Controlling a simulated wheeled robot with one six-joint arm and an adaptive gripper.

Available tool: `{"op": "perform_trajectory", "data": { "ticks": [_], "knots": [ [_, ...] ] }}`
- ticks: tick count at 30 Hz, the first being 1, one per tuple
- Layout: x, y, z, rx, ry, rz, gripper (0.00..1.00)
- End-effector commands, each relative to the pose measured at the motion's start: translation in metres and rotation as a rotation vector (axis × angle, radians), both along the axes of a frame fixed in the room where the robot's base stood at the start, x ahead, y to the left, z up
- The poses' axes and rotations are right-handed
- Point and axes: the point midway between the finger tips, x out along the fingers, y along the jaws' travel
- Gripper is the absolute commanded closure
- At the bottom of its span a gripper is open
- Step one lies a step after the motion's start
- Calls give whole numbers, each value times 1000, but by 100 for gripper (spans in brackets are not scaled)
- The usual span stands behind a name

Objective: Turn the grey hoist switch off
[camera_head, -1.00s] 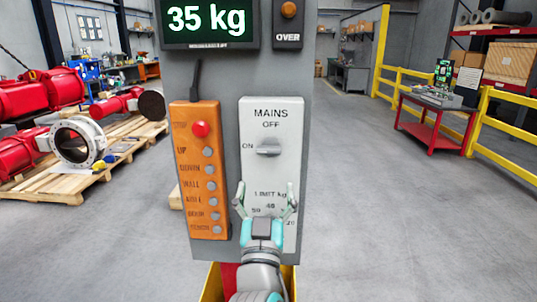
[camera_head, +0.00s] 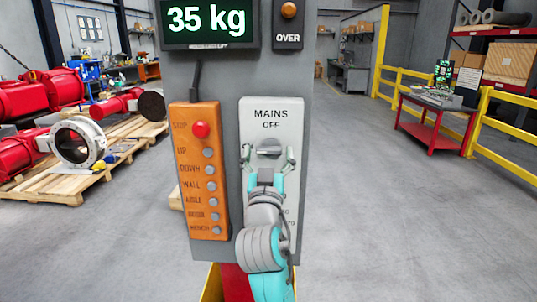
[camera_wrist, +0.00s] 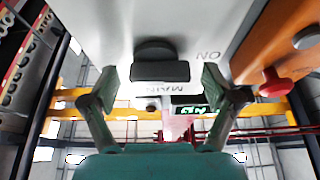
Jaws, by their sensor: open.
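The grey hoist switch (camera_head: 269,151) is a knob on the white MAINS plate (camera_head: 257,112). Its bar lies roughly level, below the OFF label; the ON label at its left is covered by my gripper. My gripper (camera_head: 268,157) is open in front of the plate, with one finger on each side of the knob. In the wrist view, the dark knob (camera_wrist: 160,68) sits between the two spread fingertips of my gripper (camera_wrist: 161,82), with a gap on both sides. The lower plate with the limit dial is mostly hidden by my arm.
An orange pendant (camera_head: 202,175) with a red stop button (camera_head: 200,130) and several grey buttons hangs close at the left. A display reading 35 kg (camera_head: 208,20) and an OVER lamp (camera_head: 289,12) are above.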

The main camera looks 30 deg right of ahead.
Motion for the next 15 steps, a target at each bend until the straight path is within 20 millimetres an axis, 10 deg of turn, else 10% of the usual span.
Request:
{"op": "perform_trajectory", "data": {
  "ticks": [4,11,15],
  "knots": [
    [0,0,0,0,0,0,15],
    [0,0,0,0,0,0,72],
    [0,0,0,1,-1,-1,72]
  ]
}}
